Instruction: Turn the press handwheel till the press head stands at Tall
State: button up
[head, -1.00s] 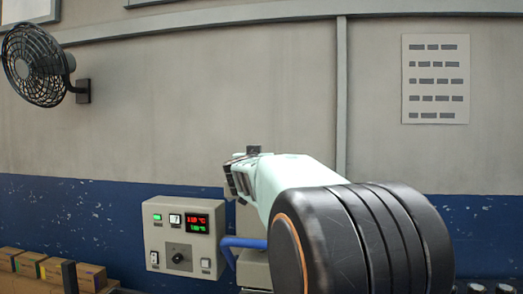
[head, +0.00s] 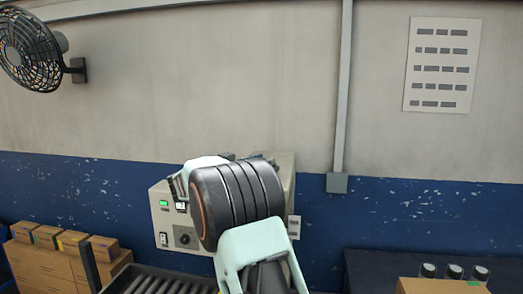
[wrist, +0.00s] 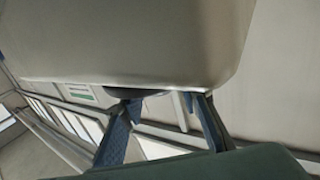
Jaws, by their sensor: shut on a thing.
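In the wrist view, a large beige machine body (wrist: 130,40) fills the top. A dark, rounded piece, seemingly the rim of the press handwheel (wrist: 135,92), shows under its lower edge. My gripper (wrist: 162,110) has its two blue-grey fingers up at this edge, shut on the dark piece; the exact contact is partly hidden. In the head view my own arm covers the gripper, the handwheel and most of the beige machine (head: 286,170). I cannot make out the press head or any Tall mark.
A control panel (head: 160,222) with a green light and a dark knob is partly behind my arm. A roller conveyor (head: 160,283) and cardboard boxes (head: 50,262) are at lower left. Several dark-lidded jars (head: 453,271) stand at lower right. A fan (head: 28,45) hangs on the wall.

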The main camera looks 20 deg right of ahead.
jog(key=shift+m+g+h, duration=0.5)
jog(key=shift+m+g, duration=0.3)
jog(key=shift+g, duration=0.4)
jog(key=shift+w+r+m+g+h, duration=0.15)
jog(key=shift+m+g+h, duration=0.15)
jog(key=shift+m+g, duration=0.85)
jog(key=shift+r+g, duration=0.15)
jog(key=shift+g, duration=0.7)
jog(key=shift+m+g, duration=0.55)
jog(key=shift+g, duration=0.15)
jog(key=o, duration=1.2)
jog(key=shift+f, duration=0.2)
jog(key=shift+r+n+t, duration=0.1)
jog(key=shift+n+t, duration=0.4)
jog(key=shift+t, duration=0.3)
jog(key=shift+n+t, duration=1)
jog(key=shift+t, duration=0.6)
